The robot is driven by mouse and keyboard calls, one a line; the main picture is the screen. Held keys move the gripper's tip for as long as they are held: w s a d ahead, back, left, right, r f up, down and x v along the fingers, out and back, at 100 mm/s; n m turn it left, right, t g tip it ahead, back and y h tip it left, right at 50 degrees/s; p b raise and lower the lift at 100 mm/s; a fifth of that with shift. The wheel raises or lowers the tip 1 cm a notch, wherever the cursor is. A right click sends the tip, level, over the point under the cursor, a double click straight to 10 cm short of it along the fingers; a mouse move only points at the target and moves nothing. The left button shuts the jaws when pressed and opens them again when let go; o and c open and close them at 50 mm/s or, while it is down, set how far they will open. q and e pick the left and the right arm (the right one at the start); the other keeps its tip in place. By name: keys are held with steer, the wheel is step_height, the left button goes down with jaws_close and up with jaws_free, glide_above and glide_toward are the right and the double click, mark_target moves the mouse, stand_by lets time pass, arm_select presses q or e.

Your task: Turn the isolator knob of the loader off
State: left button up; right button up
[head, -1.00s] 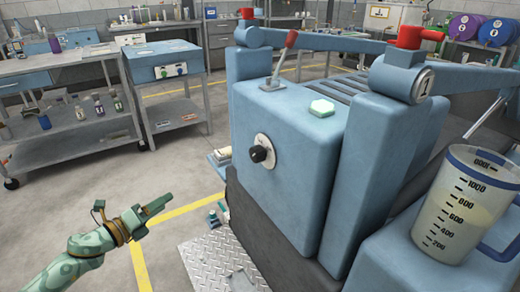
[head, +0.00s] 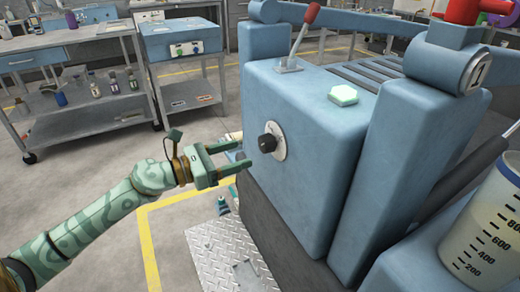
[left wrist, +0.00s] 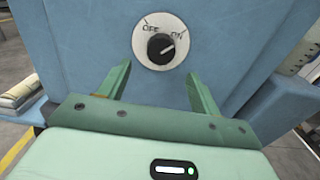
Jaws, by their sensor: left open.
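The black isolator knob (head: 266,143) sits on a round pale plate (head: 279,141) on the side of the blue loader (head: 320,110). In the left wrist view the knob (left wrist: 160,47) shows with OFF at upper left and ON at upper right. Its pale mark points up and right, toward ON. My left gripper (head: 240,155) is open and empty, just left of the knob and apart from it. In the left wrist view its two fingers (left wrist: 155,85) spread below the knob, one on each side. My right gripper is in neither view.
A red-handled lever (head: 304,30) and a pale green hexagonal block (head: 343,95) are on the loader's top. A graduated jug (head: 490,225) stands at right. A metal cart (head: 85,115) stands at left. Open floor lies around my left arm.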

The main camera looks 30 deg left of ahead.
mark_target(261, 147)
arm_select(q)
steer(key=x, duration=0.6)
steer(key=shift+w+d, duration=0.25)
steer(key=shift+w, duration=0.05)
steer(key=c, duration=1)
